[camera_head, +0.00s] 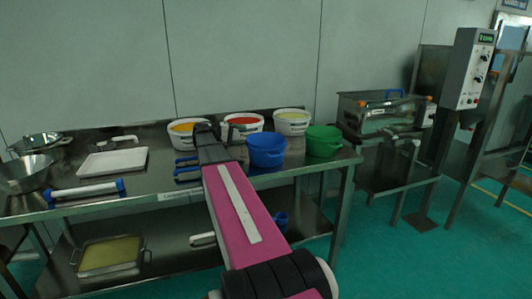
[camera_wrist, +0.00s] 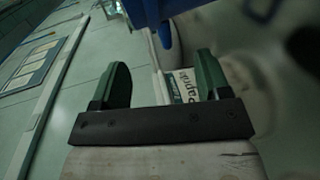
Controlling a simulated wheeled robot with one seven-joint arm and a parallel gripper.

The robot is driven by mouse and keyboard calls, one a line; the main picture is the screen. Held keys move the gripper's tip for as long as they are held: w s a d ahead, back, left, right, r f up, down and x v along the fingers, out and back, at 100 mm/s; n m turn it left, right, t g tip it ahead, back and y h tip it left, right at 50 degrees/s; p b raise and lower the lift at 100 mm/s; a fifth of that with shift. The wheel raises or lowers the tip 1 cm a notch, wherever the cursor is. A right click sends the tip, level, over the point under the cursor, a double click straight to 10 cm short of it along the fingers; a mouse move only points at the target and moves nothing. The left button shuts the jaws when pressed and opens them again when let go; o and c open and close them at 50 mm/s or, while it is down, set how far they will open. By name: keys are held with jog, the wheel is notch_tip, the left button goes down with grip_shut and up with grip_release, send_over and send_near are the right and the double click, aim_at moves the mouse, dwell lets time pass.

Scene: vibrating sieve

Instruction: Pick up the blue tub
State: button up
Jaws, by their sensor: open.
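The blue tub (camera_head: 266,153) stands near the front edge of the steel table, left of a green tub (camera_head: 323,143). My gripper (camera_head: 205,130) is left of the blue tub in the head view, with its dark end in front of the white tubs. In the wrist view my gripper (camera_wrist: 162,72) has its two green fingers apart, and nothing is clearly held between them. A blue part (camera_wrist: 152,14) shows beyond the fingers at the top; I cannot tell for sure that it is the blue tub. A white labelled surface (camera_wrist: 184,84) shows between the fingers.
White tubs with yellow (camera_head: 184,139), red (camera_head: 241,132) and yellow (camera_head: 291,127) contents stand behind. A white tray (camera_head: 112,162) and a blue-ended tool (camera_head: 87,191) lie left on the table (camera_head: 150,187). A sieve machine (camera_head: 378,119) stands right.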

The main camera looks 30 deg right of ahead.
jog(key=x, duration=0.5)
jog(key=shift+s+r, duration=0.25)
grip_shut()
